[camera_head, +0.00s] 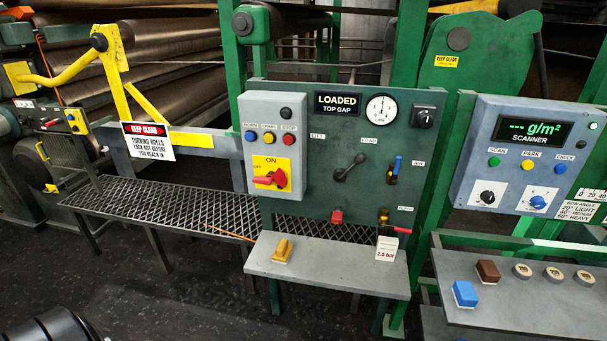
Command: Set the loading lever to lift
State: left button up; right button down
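The loading lever (350,167) is a dark lever on the green control panel (280,98). Its arm tilts up and to the right, towards the LOAD label (368,139). The LIFT label (317,136) is on the other side, up and to the left. The display (337,104) above reads LOADED, TOP GAP. A round white gauge (381,109) is to its right. Neither of my grippers shows in the head view.
Left of the lever is a grey box with buttons (270,112) and a red rotary switch (271,178). A blue-handled valve (395,170) is to its right. Below, a grey shelf (335,268) holds a yellow block (283,251) and a 2.5 bar tag (387,248).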

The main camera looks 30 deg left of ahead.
aim_at(360, 158)
jog(key=k, duration=0.5)
jog(key=z, duration=1.15)
jog(key=i, duration=2.35)
jog(key=u, duration=3)
